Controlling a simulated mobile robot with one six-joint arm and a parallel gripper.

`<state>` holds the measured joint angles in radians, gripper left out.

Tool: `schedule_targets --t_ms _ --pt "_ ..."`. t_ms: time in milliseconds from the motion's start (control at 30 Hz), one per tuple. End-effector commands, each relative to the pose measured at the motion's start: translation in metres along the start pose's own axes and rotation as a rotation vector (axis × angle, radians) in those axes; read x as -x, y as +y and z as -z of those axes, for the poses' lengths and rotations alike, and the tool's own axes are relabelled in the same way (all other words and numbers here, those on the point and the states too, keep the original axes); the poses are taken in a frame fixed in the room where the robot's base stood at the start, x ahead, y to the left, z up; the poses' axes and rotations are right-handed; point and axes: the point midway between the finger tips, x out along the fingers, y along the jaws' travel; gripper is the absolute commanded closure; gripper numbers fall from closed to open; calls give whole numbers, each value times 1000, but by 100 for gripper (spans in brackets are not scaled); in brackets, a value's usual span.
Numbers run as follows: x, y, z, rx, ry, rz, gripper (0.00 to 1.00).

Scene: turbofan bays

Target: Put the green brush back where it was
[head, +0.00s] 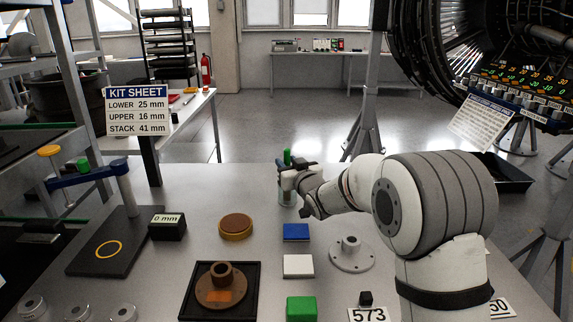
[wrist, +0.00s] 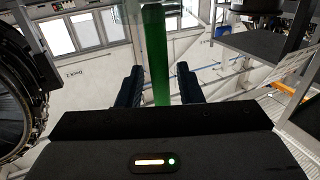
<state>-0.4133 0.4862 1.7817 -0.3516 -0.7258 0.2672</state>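The green brush (head: 287,157) stands upright at the far edge of the table in the head view, its top showing above my gripper. My gripper (head: 287,180) reaches it from the right, at the end of my arm. In the wrist view the green handle (wrist: 155,60) runs between the two dark fingers of my gripper (wrist: 160,86). A translucent greenish cup (head: 287,198) shows just below my gripper. The brush's lower end is hidden.
A blue block (head: 296,232), white block (head: 298,266), green block (head: 301,308) and grey flanged part (head: 351,254) lie near my arm. A brown disc (head: 235,227), black tray (head: 186,308) and black stand (head: 105,242) are left. The tabletop left of the cup is clear.

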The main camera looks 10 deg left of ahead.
Motion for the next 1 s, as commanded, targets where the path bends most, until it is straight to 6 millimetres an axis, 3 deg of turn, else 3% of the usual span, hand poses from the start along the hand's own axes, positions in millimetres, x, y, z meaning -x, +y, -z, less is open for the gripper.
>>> schedule_targets --t_ms 367,800,1000 --pt "0 -1 4 0 0 1 63" --pt "87 0 2 0 0 0 63" --pt "113 -1 2 0 0 1 63"
